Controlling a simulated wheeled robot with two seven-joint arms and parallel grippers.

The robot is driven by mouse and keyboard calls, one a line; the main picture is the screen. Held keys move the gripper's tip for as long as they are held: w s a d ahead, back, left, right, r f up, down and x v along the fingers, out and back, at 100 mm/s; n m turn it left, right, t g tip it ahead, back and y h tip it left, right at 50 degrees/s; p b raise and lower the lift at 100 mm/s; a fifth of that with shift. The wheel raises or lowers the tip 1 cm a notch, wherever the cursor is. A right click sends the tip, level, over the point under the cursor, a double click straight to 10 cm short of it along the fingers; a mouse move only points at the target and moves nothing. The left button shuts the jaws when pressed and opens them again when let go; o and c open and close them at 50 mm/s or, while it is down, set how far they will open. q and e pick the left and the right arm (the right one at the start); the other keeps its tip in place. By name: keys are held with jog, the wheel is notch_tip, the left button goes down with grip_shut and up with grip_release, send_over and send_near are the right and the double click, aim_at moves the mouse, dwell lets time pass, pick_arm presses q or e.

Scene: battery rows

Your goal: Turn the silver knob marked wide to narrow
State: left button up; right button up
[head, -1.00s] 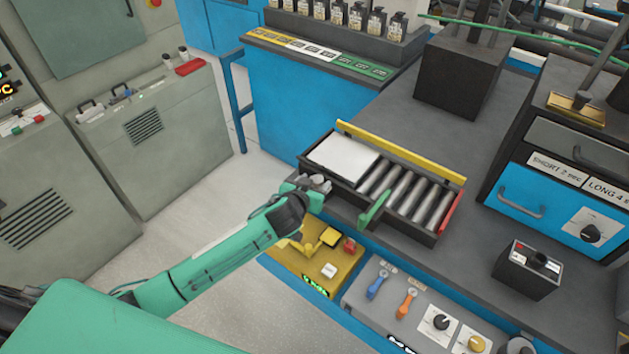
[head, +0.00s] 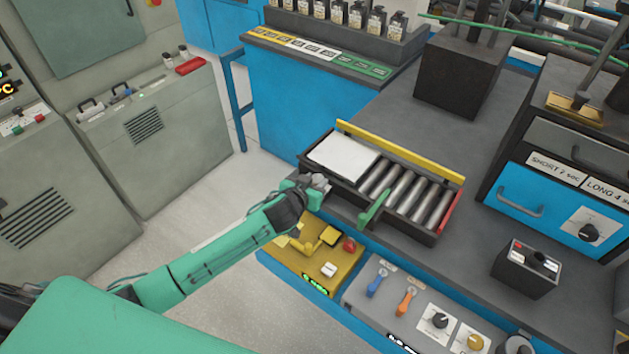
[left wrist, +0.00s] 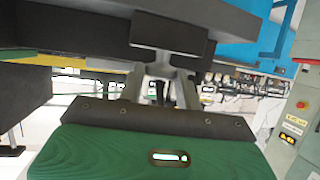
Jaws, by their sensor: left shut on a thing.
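My left gripper (head: 318,184) is at the near left end of the roller tray (head: 350,195). In the left wrist view its two fingers (left wrist: 170,66) are shut on a dark block (left wrist: 168,35) under a dark flat surface. On the grey front panel, a black knob (head: 440,321) sits on a white plate, with a brass-coloured knob (head: 475,342) beside it. A dark grey round knob (head: 516,346) is cut by the bottom edge. The knob labels are too small to read, and I cannot tell which one is marked wide to narrow. My right gripper is not in view.
A yellow control box (head: 315,262) lies below my left gripper. Blue (head: 376,285) and orange (head: 405,300) levers stand left of the knobs. A black button box (head: 527,268) and a blue-fronted unit (head: 535,195) with another black knob are at right.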

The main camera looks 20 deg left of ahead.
pick_arm(q)
jog(key=shift+w+a+r+m+g+h+p, duration=0.1)
jog(key=shift+a+m+g+h+p, duration=0.05)
jog(key=shift+m+h+p, duration=0.35)
jog(key=shift+a+r+m+g+h+p, duration=0.15)
jog(key=shift+m+h+p, duration=0.15)
jog(key=shift+m+h, duration=0.3)
jog(key=shift+w+a+f+m+g+h+p, duration=0.1)
jog(key=shift+m+g+h+p, duration=0.2)
jog(key=shift+m+h, duration=0.25)
jog(key=shift+a+f+m+g+h+p, duration=0.1)
jog(key=shift+m+g+h+p, duration=0.15)
jog(key=shift+m+h, duration=0.25)
jog(key=shift+w+a+m+g+h, duration=0.1)
jog(key=shift+m+g+h, duration=0.35)
jog(key=shift+m+h, duration=0.35)
jog(key=shift+w+a+m+g+h, duration=0.15)
jog(key=shift+m+g+h, duration=0.75)
jog(key=shift+m+h, duration=0.25)
jog(key=shift+m+g+h, duration=0.7)
jog(key=shift+m+g, duration=0.2)
jog(key=o, duration=0.9)
jog(key=shift+c, duration=0.2)
jog(key=shift+o, duration=0.4)
jog(key=shift+a, duration=0.1)
